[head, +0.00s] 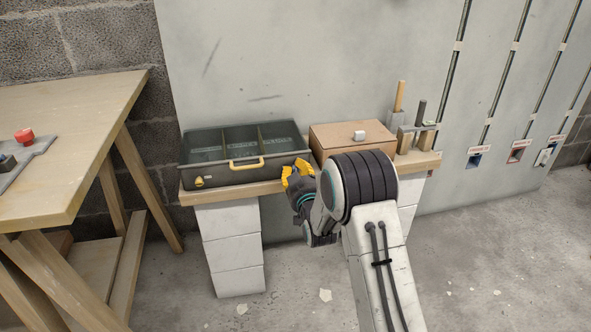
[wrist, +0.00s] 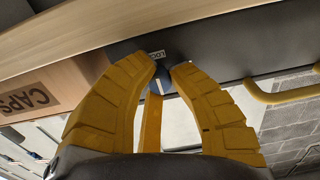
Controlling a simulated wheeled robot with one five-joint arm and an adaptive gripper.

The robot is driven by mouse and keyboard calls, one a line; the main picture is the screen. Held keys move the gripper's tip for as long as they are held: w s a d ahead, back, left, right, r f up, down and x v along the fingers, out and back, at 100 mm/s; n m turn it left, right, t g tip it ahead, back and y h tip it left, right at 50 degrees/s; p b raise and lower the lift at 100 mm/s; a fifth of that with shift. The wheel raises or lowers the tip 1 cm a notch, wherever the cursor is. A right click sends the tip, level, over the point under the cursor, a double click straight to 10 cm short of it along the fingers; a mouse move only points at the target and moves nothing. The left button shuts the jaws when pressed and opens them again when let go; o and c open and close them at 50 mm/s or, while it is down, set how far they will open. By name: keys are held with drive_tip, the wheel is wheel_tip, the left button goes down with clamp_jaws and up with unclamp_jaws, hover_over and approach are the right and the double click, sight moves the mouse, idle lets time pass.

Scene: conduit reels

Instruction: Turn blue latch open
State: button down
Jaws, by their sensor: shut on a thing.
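My gripper (head: 297,172) is at the front right corner of a dark grey compartment case (head: 225,176) on the narrow bench. In the wrist view the gripper (wrist: 163,68) has its yellow fingertips closed around the small blue latch (wrist: 165,82) on the case front. Only a little of the latch shows between the fingers, and its exact angle cannot be told. A white label (wrist: 156,54) lies just beyond it. In the head view my gripper hides the latch. A yellow latch (head: 199,181) sits at the front left of the case, with a yellow handle (head: 246,163) between.
A cardboard box (head: 350,139) marked CAPS in the wrist view (wrist: 28,98) stands right of the case. Holders with upright sticks (head: 398,97) stand at the bench's right end. A wooden table (head: 60,120) is at left. The concrete floor in front is mostly free.

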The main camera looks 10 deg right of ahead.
drive_tip(key=shift+r, duration=0.15)
drive_tip(key=n, duration=0.9)
drive_tip(key=shift+a+r+n, duration=0.1)
drive_tip(key=shift+n, duration=0.2)
drive_tip(key=n, duration=0.4)
drive_tip(key=shift+a+n, duration=0.1)
drive_tip(key=shift+n, duration=2)
drive_tip(key=c, duration=1.4)
unclamp_jaws()
drive_tip(key=shift+a+f, duration=0.1)
drive_tip(key=shift+f, duration=0.1)
drive_tip(key=shift+c, duration=0.2)
drive_tip(key=o, duration=0.3)
drive_tip(key=shift+f, duration=0.1)
